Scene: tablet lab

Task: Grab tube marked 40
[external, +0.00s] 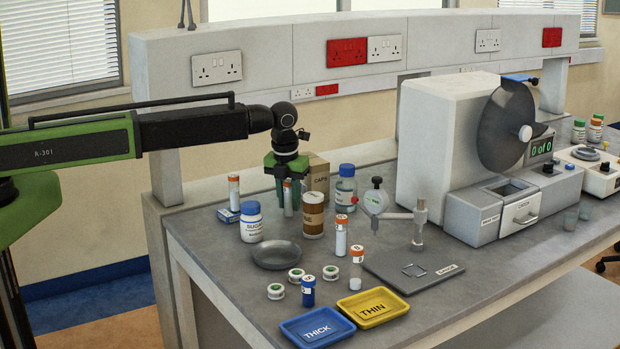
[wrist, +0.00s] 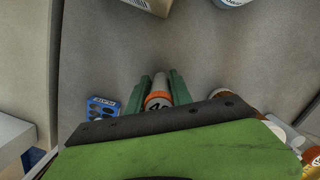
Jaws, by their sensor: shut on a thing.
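My gripper (external: 287,188) points down over the back left part of the bench. Its green fingers are shut on an orange-capped tube (external: 288,198), which is upright between them. In the wrist view the tube (wrist: 158,100) shows between the two fingers, its cap facing me with a dark mark that looks like 40, partly cut off by my gripper body. I cannot tell if its foot touches the bench. Other orange-capped tubes stand apart: one at the back left (external: 234,192), one in the middle (external: 341,236) and one nearer the front (external: 357,267).
A sugar bottle (external: 251,224), a brown jar (external: 313,216), a caps box (external: 318,178) and a clear blue-capped bottle (external: 345,186) stand close around my gripper. A grey dish (external: 277,254) lies in front. Blue THICK (external: 318,328) and yellow THIN (external: 373,307) trays lie at the front.

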